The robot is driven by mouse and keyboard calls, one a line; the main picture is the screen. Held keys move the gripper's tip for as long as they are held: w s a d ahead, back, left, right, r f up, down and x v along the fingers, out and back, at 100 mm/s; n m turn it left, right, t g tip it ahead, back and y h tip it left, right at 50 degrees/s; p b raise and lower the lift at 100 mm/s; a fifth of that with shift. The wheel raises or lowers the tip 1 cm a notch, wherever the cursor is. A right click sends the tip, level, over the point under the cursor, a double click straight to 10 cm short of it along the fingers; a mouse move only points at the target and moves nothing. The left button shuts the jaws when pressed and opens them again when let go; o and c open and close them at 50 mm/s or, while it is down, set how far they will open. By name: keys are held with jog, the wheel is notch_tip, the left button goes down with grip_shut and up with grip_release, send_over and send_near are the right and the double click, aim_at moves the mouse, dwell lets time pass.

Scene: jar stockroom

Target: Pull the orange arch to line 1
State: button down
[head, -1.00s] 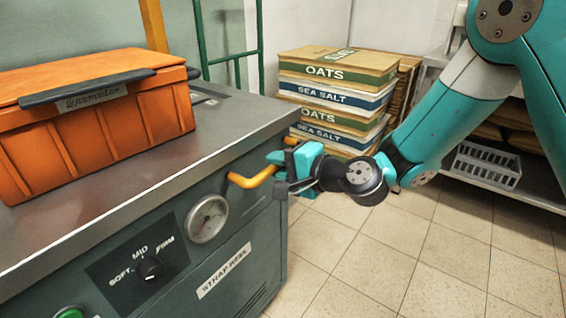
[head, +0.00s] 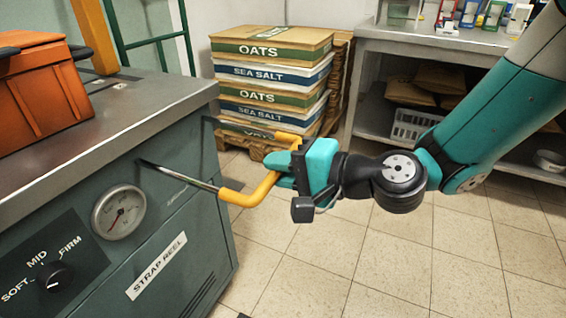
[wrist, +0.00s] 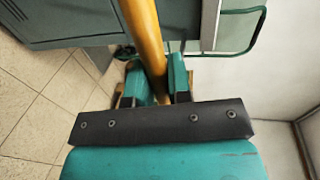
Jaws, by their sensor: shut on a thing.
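The orange arch (head: 252,195) is a bent bar handle on the front of the teal strap reel machine. A bare steel rod (head: 182,178) shows between its near end and the machine's face. My gripper (head: 284,172) is shut on the arch's crossbar, out in front of the machine. In the wrist view the arch (wrist: 147,36) runs between the two teal fingers (wrist: 154,86). The far rod is mostly hidden, and I cannot make out a line 1 mark.
A round gauge (head: 118,212) and a SOFT-MID-FIRM knob (head: 54,277) are on the machine's front. An orange crate (head: 40,92) sits on top. Stacked sacks (head: 270,45) stand behind, and a shelf bench (head: 375,45) is at the back right. The tiled floor (head: 330,265) is clear.

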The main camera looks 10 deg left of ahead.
jog(key=shift+s, duration=0.25)
jog(key=c, duration=1.1)
grip_release()
jog(key=shift+a, duration=0.1)
jog(key=shift+c, duration=0.2)
jog(key=shift+o, duration=0.4)
jog(key=shift+w, duration=0.1)
jog(key=b+v, duration=1)
jog(key=v, duration=0.7)
jog(key=shift+d, duration=0.25)
